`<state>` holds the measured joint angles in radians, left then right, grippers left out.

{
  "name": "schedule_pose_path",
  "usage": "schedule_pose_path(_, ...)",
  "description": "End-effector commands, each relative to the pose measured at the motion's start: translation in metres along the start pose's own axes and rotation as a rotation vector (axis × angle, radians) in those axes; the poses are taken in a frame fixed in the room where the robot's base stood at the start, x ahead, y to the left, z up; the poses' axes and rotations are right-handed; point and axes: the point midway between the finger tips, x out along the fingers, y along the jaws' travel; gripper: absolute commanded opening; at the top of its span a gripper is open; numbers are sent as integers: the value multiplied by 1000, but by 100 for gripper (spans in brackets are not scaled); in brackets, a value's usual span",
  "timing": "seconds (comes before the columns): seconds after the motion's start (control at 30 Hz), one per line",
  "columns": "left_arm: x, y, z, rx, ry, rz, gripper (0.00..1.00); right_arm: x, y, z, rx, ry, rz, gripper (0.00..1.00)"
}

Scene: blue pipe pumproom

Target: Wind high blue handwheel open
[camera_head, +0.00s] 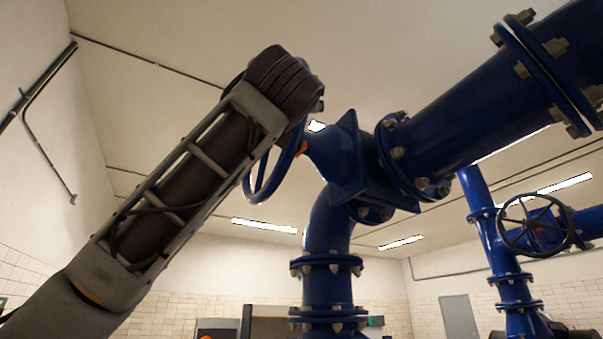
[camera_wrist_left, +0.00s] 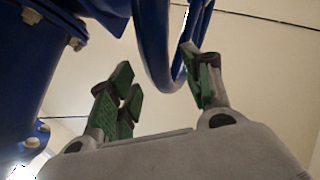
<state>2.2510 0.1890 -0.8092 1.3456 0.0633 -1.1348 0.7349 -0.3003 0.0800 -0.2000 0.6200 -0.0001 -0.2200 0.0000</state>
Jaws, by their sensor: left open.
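The blue handwheel (camera_head: 288,160) is high on the blue valve (camera_head: 338,150) in the head view, partly hidden behind my left wrist. In the left wrist view its rim (camera_wrist_left: 152,45) curves down from the top edge. My left gripper (camera_wrist_left: 155,62) is open, with green-padded fingers either side of the lower rim in that picture. I cannot tell whether a pad touches the rim. In the head view, my left arm reaches up from the lower left and its fingers are hidden. My right gripper is in neither view.
A thick blue flanged pipe (camera_head: 460,105) runs up to the right from the valve, and a vertical blue pipe (camera_head: 328,235) drops below it. A dark handwheel (camera_head: 533,226) is on another pipe further right. The space beside the left wall is clear.

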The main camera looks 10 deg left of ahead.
Motion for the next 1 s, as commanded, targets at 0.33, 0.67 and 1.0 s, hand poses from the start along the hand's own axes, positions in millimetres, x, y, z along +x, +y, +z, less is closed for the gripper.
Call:
schedule_pose_path(0.33,25,0,-2,0,1,0,50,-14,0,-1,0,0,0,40)
schedule_pose_path(0.67,29,0,-1,0,1,1,50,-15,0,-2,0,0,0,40)
schedule_pose_path(1.0,29,0,-1,0,1,1,25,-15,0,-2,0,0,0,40)
